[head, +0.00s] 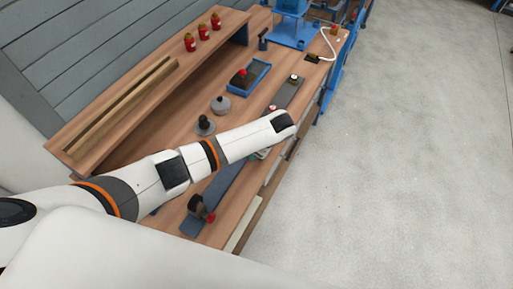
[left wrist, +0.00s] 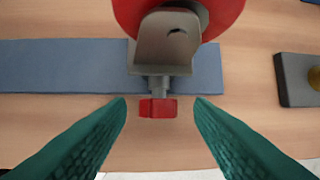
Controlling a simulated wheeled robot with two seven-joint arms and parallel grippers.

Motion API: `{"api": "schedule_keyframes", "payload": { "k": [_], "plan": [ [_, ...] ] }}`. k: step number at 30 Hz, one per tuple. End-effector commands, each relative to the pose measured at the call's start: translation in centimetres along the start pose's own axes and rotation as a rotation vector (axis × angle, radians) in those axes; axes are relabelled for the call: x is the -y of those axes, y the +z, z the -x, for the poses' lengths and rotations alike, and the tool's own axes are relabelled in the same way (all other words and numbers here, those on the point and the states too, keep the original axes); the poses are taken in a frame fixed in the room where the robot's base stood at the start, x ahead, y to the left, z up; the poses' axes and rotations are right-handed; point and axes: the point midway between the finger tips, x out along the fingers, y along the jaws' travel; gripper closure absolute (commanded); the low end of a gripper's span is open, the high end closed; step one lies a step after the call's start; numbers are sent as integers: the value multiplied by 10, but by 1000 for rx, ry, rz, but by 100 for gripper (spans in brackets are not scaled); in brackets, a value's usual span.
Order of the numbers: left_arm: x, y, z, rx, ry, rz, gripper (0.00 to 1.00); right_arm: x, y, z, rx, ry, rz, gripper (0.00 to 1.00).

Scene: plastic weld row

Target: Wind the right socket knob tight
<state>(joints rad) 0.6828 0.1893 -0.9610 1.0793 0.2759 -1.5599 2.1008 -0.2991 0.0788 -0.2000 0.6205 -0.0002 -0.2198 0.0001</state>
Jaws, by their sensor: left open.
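In the left wrist view a red knob (left wrist: 158,107) sits on a short grey stem under a grey metal bracket (left wrist: 165,42). A larger round red part (left wrist: 225,12) shows behind the bracket. The bracket stands over a blue-grey rail (left wrist: 60,68). My left gripper (left wrist: 160,101) is open, its teal fingers on either side of the knob with a visible gap on both sides. In the head view my left wrist covers this spot. Another bracket (head: 197,206) with a red knob (head: 211,218) is at the near end of the rail (head: 192,227). My right gripper is not in view.
A dark block (left wrist: 296,80) with a brass-coloured knob lies right of the rail. On the bench stand a blue tray (head: 262,66), a grey round piece (head: 221,105) and a black knobbed piece (head: 205,124). Several red pieces (head: 190,42) stand on the shelf. The floor (head: 420,150) is clear.

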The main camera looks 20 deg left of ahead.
Motion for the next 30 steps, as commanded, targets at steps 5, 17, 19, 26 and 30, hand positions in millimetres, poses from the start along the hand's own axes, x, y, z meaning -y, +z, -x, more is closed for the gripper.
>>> {"api": "schedule_keyframes", "payload": {
  "k": [5,17,19,26,30],
  "plan": [
    [0,0,-11,-1,-2,0,52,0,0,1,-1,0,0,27],
    [0,-1,-12,-1,-2,0,72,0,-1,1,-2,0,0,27],
    [0,-1,-12,-1,-2,0,83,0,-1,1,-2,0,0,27],
    [1,-1,-12,-2,3,-3,97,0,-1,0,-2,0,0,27],
    [2,-2,-13,-3,33,-14,97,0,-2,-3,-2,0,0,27]
  ]
}}
